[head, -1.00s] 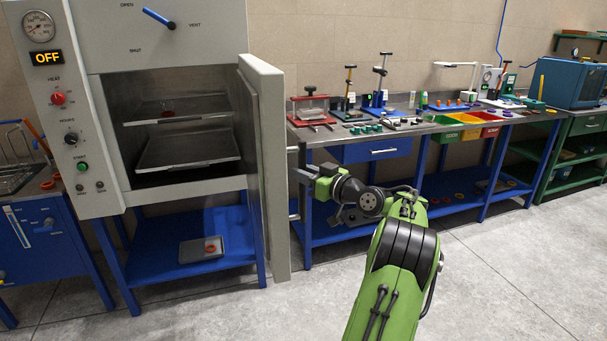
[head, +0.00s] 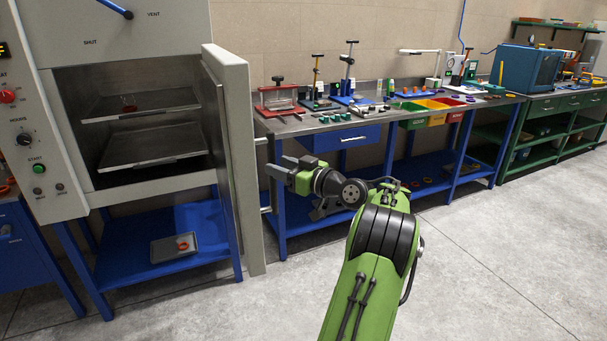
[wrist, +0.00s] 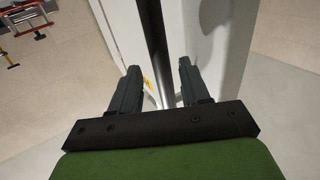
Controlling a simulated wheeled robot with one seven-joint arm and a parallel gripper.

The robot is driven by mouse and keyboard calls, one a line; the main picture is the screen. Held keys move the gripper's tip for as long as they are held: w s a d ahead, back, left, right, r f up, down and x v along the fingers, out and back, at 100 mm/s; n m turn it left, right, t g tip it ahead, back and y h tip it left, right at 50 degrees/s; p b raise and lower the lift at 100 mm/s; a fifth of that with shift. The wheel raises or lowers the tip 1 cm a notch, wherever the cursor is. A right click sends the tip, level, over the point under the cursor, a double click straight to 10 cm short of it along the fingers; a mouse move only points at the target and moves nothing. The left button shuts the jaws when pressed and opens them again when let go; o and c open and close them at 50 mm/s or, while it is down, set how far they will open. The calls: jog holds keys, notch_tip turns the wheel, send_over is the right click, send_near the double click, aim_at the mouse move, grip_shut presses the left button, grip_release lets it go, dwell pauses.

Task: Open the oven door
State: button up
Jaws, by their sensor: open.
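The oven (head: 52,150) stands at the left. Its pale grey door (head: 236,150) is swung wide open, with its edge toward me and the chamber exposed. My gripper (head: 273,168) is open, just right of the door's outer face, close to the handle mounts (head: 262,140). In the wrist view my gripper (wrist: 158,70) has one finger on each side of a dark vertical bar, which looks like the door handle (wrist: 155,45). The pale door surface (wrist: 205,40) lies behind it. I cannot tell whether the fingers touch the bar.
Inside the oven are two shelves (head: 150,148), the upper one holding a small red item. A tray (head: 175,250) lies on the blue shelf below. A workbench (head: 310,124) with presses and coloured bins runs along the wall to the right. The floor (head: 480,260) at the right is clear.

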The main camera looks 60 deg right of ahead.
jog(key=s+a, duration=0.2)
jog(key=s, duration=1)
jog(key=shift+p, duration=0.3)
